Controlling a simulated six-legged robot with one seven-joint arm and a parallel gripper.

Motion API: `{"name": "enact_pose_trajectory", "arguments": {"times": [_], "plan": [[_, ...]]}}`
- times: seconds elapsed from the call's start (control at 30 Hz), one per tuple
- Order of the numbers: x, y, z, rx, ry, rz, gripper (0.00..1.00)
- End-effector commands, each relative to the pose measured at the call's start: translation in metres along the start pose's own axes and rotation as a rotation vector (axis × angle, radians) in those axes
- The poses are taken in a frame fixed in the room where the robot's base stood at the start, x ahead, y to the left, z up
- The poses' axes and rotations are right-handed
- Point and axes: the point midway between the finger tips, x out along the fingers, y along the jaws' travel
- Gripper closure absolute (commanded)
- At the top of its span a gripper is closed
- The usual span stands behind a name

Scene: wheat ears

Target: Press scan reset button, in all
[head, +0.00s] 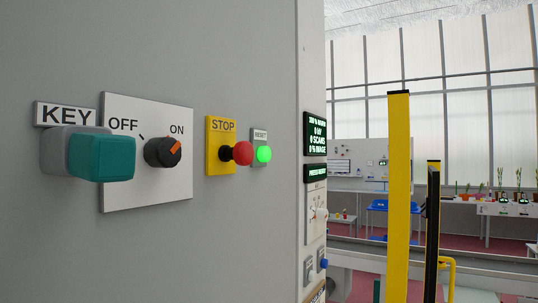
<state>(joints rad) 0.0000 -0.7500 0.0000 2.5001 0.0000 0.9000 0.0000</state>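The reset button (264,154) is a round green button, brightly lit, on a small grey plate under a "RESET" label (260,134). It sits on the grey cabinet wall, right of the red mushroom stop button (243,153) on its yellow "STOP" plate (221,126). Whether the reset button is pressed in cannot be told. My gripper is not in view, and nothing is seen touching the button.
Left on the cabinet (240,60) are a rotary OFF/ON switch (163,152) and a teal key block (103,158). Dark displays (315,133) are on the cabinet's edge. Yellow and black posts (399,190) stand right. Benches with plants (505,205) are farther back.

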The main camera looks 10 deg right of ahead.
Motion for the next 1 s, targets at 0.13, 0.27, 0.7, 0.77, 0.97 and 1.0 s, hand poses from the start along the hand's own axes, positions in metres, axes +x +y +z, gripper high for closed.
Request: {"name": "enact_pose_trajectory", "arguments": {"times": [0.13,0.27,0.7,0.77,0.97,1.0], "plan": [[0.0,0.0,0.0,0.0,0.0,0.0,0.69],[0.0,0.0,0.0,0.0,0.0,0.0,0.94],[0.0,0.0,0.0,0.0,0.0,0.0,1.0],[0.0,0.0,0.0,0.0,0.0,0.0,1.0],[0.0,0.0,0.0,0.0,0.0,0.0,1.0],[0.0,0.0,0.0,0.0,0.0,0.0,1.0]]}}
